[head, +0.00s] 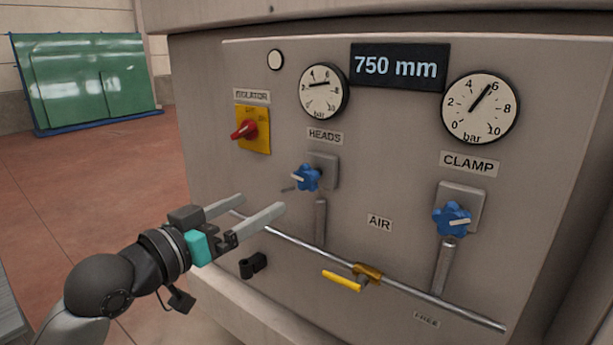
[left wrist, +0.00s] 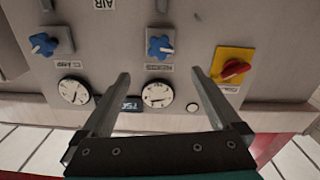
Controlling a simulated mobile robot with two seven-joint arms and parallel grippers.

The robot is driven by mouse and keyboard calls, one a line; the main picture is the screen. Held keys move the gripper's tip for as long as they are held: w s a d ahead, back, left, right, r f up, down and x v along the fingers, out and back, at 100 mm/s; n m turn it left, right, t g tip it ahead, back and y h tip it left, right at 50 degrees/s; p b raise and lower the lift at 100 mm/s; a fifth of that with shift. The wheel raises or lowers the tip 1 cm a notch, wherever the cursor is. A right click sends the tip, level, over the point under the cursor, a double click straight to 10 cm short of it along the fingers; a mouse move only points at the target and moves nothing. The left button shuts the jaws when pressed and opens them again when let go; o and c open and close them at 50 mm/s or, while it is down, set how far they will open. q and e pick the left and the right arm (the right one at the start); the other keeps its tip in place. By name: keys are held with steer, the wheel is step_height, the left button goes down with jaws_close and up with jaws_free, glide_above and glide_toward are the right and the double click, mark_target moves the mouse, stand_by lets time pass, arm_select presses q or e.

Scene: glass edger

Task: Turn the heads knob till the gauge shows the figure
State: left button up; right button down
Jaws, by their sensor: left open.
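The blue HEADS knob (head: 306,178) sits on the panel below its label, its white pointer mark toward the left. It also shows in the left wrist view (left wrist: 160,47), which sees the panel upside down. The HEADS gauge (head: 323,92) is above; its needle seems to lie near 2, too small to read exactly. It also shows in the left wrist view (left wrist: 158,95). The display (head: 400,67) reads 750 mm. My left gripper (head: 262,203) is open and empty, below and left of the HEADS knob, apart from it. My right gripper is not in view.
The CLAMP gauge (head: 480,107) reads near 6, above the blue CLAMP knob (head: 452,219). A red isolator switch (head: 244,130) on a yellow plate is left of the HEADS knob. A metal pipe (head: 430,297) with a yellow-handled valve (head: 343,281) crosses below.

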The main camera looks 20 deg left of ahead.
mark_target(303, 179)
arm_select(q)
steer(key=p+x, duration=0.1)
steer(key=x, duration=1.4)
steer(key=shift+f, duration=0.1)
steer(key=c, duration=1.4)
